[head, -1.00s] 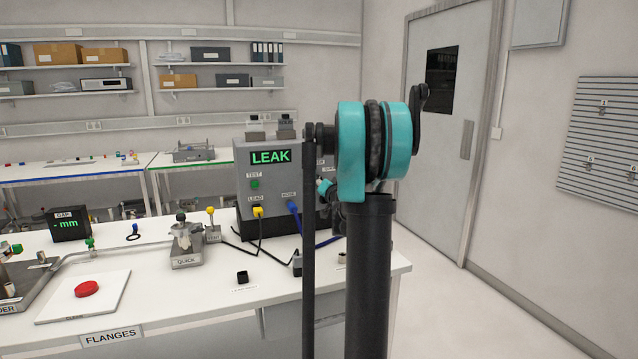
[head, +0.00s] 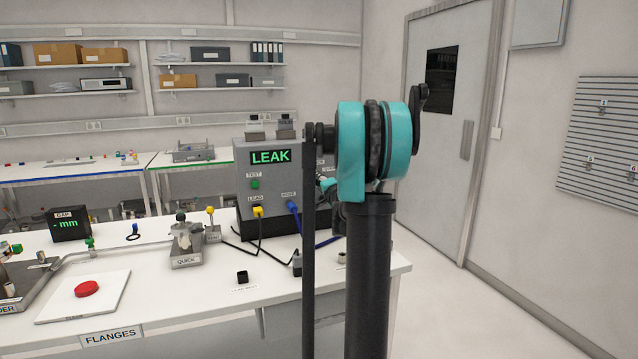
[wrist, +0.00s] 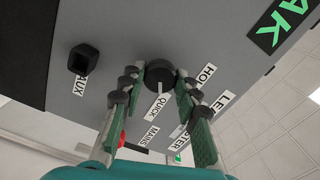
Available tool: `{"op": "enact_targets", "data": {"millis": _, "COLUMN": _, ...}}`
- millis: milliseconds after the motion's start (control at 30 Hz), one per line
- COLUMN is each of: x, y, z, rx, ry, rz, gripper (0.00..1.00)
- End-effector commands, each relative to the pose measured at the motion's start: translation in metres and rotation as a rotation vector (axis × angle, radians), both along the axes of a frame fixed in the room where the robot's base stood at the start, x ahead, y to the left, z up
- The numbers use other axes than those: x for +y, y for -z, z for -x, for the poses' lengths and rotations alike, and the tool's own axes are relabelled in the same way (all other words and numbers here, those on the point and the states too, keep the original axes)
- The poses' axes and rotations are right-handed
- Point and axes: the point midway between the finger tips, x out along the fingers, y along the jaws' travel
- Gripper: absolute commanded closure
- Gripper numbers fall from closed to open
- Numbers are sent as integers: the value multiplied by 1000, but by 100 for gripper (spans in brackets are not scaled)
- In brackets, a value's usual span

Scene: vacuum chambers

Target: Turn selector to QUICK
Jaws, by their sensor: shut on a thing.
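The selector is a round black knob (wrist: 160,74) on the grey face of the LEAK box, upper middle in the wrist view. My gripper (wrist: 158,84) has its green-padded fingers on both sides of the knob and is shut on it. A QUICK label (wrist: 160,107) lies between the fingers, and a HOLD label (wrist: 204,76) is right of the knob. A LEAK TESTER label is partly covered by the right finger.
A black AUX socket (wrist: 85,58) is left of the knob. A MAINS label (wrist: 150,137) and a red part (wrist: 122,139) are below it. Yellow (head: 258,211) and blue (head: 293,207) plugs with cables are on the box front. A QUICK fixture (head: 187,252) stands on the bench.

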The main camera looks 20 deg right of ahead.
Motion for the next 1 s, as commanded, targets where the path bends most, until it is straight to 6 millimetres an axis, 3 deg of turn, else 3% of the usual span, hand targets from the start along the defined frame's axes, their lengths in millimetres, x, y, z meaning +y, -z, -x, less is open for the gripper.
{"op": "enact_targets", "data": {"millis": 467, "x": -1, "y": 0, "z": 0, "rx": 0, "ry": 2, "rz": -10, "gripper": 98}}
{"op": "enact_targets", "data": {"millis": 500, "x": -1, "y": 0, "z": 0, "rx": 0, "ry": 2, "rz": -10, "gripper": 64}}
{"op": "enact_targets", "data": {"millis": 633, "x": -1, "y": 0, "z": 0, "rx": 1, "ry": 1, "rz": -10, "gripper": 48}}
{"op": "enact_targets", "data": {"millis": 1000, "x": 0, "y": 0, "z": 5, "rx": 0, "ry": 1, "rz": -10, "gripper": 47}}
